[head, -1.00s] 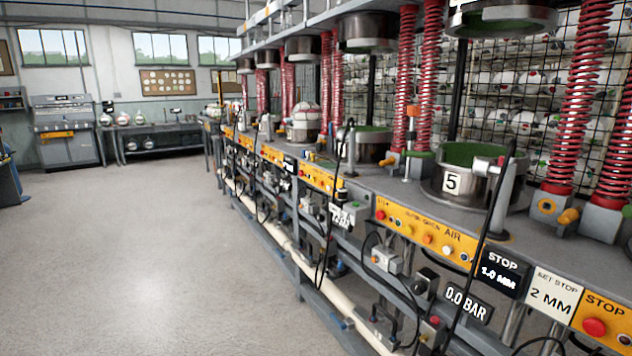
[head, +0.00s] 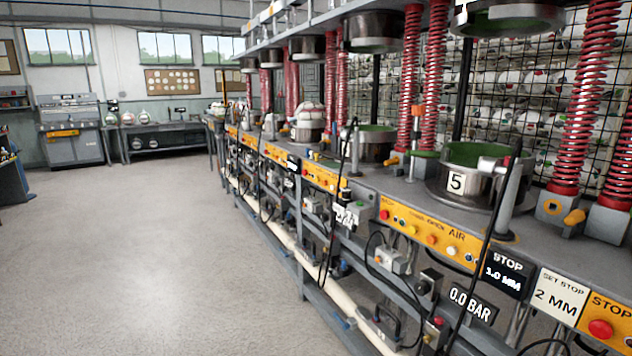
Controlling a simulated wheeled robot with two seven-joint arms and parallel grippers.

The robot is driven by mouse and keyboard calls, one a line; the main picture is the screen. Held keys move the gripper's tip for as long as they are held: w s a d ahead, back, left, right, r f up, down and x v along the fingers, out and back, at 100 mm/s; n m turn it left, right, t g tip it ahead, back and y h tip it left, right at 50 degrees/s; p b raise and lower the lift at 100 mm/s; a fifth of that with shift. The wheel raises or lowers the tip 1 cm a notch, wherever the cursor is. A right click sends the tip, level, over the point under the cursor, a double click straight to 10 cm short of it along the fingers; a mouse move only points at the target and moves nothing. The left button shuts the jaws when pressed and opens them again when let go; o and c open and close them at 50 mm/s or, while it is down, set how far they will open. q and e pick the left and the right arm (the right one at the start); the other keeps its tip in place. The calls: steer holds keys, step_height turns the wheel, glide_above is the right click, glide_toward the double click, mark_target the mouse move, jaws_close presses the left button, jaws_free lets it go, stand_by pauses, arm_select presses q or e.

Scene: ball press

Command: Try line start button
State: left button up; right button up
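A long row of ball presses runs along the right side in the head view. The nearest full press has a round steel mould with a green inside, marked 5 (head: 456,182). Below it is a yellow control panel (head: 430,232) with a red button at its left and several small buttons beside the word AIR. A red button (head: 600,329) sits under the word STOP on another yellow panel at the lower right. I cannot tell which button is the line start button. Neither of my grippers is in view.
Signs read STOP 1.0 MM or 3.0 MM, blurred (head: 504,274), SET STOP 2 MM (head: 560,296) and 0.0 BAR (head: 470,305). Open grey floor (head: 130,260) lies to the left. A grey console (head: 70,130) and a bench (head: 165,140) stand at the far wall.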

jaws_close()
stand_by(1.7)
